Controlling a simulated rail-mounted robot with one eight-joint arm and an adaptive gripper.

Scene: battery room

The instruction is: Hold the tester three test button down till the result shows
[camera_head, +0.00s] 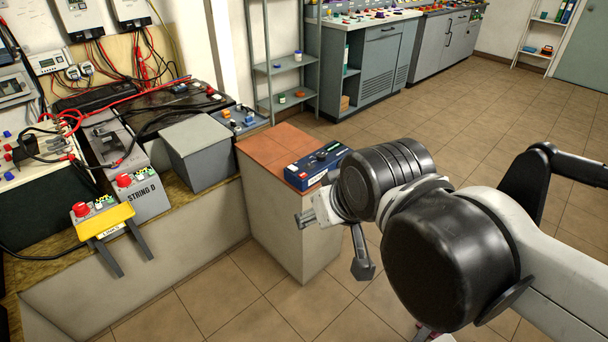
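A blue tester (318,165) with a dark top face, a knob and small coloured marks lies on a pedestal with an orange-brown top (268,146). It is the likely tester three, but its label is too small to read. I cannot make out its test button. My gripper (335,238) is at the end of my arm, in front of and below the tester in the picture. A dark finger part points down and a grey part sticks out to the left. Most of the gripper is hidden behind my wrist, so its opening is unclear. My wrist borders the tester's right end.
On the left bench stand a grey box (199,152), a STRING D box (143,196) with a red button, a yellow bracket (104,221), and batteries with red and black cables. A small panel (240,118) lies behind the pedestal. Tiled floor (450,112) is open at right.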

